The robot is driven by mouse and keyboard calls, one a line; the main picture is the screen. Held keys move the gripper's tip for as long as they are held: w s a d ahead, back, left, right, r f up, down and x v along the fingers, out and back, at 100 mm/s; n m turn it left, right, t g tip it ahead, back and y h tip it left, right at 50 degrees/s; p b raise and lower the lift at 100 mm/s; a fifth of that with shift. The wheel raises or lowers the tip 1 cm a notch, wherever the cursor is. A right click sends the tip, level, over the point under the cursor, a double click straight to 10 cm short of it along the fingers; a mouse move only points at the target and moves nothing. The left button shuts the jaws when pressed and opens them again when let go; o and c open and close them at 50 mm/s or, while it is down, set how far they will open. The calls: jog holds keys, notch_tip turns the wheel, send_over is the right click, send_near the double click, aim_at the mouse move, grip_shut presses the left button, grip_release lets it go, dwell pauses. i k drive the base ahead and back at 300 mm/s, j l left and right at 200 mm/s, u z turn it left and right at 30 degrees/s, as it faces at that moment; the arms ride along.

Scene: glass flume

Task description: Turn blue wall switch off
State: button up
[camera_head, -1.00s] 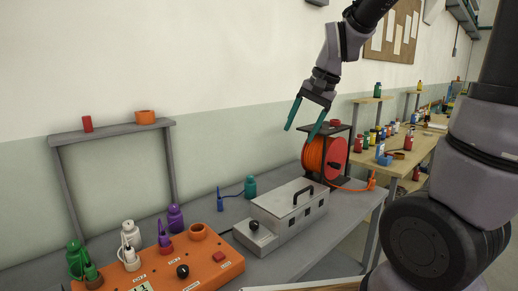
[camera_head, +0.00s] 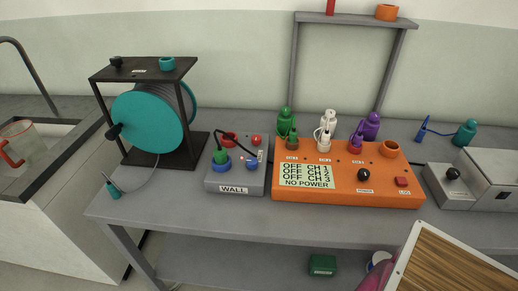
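A grey box labelled WALL (camera_head: 233,189) sits on the bench, left of the orange channel box. On its right side is a small blue part (camera_head: 252,164), probably the blue switch, with a tiny red spot close to its left; its exact position is too small to tell. A blue ring (camera_head: 219,169) with a green plug in it is on the box's left, and a black cable runs from the plug toward the blue part. Two red parts (camera_head: 257,140) are at the box's back. My gripper is not in the current view.
A teal cable reel (camera_head: 147,122) in a black frame stands left of the WALL box. The orange box (camera_head: 390,193) reads OFF for its channels and NO POWER. A grey shelf frame (camera_head: 345,19) rises behind. A wood-topped board (camera_head: 450,268) juts in at bottom right.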

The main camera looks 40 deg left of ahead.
aim_at(251, 163)
jog(key=u, duration=2.1)
